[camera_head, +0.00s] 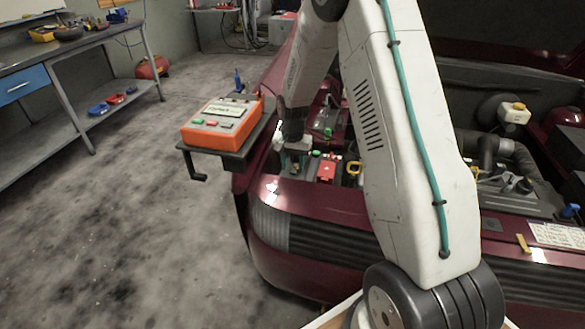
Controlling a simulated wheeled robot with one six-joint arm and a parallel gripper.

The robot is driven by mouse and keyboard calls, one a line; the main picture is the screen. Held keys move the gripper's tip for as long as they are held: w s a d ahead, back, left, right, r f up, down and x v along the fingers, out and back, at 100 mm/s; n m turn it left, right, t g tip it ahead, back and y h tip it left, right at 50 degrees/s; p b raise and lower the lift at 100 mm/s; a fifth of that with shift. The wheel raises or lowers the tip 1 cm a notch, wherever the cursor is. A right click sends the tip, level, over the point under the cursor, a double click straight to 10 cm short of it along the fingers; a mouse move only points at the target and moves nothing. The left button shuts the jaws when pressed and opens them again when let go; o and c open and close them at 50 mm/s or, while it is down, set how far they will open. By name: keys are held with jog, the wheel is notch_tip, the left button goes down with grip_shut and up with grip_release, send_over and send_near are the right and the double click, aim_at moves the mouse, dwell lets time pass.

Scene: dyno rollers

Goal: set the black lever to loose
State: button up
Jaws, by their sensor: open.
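A black crank-shaped lever (196,170) hangs under the left front edge of a dark tray (236,158) at the car's front corner. No marking for loose is readable from here. An orange tester box (221,124) with a display and coloured buttons sits on the tray. My gripper (293,167) points down over the engine bay, right of the tray and well apart from the lever. It is open; its fingertips are small and dark, and I cannot tell whether they touch anything.
A dark red car (262,222) with its engine bay open fills the right side. A red part (327,170) and a yellow loop (353,168) are close right of my gripper. A workbench (75,45) stands at left; the floor between is clear.

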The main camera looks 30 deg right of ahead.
aim_at(296, 167)
jog(key=shift+f, duration=0.9)
grip_shut()
jog(key=shift+w+d+r+g+y, duration=0.25)
jog(key=shift+g+y, duration=0.55)
jog(key=shift+w+d+r+g+y, duration=0.2)
jog(key=shift+w+r+g+y, duration=0.05)
jog(key=shift+g+y, duration=0.55)
grip_release()
jog(key=shift+r, duration=0.1)
jog(key=v, duration=0.7)
jog(key=shift+r, duration=0.3)
jog(key=shift+d, duration=0.1)
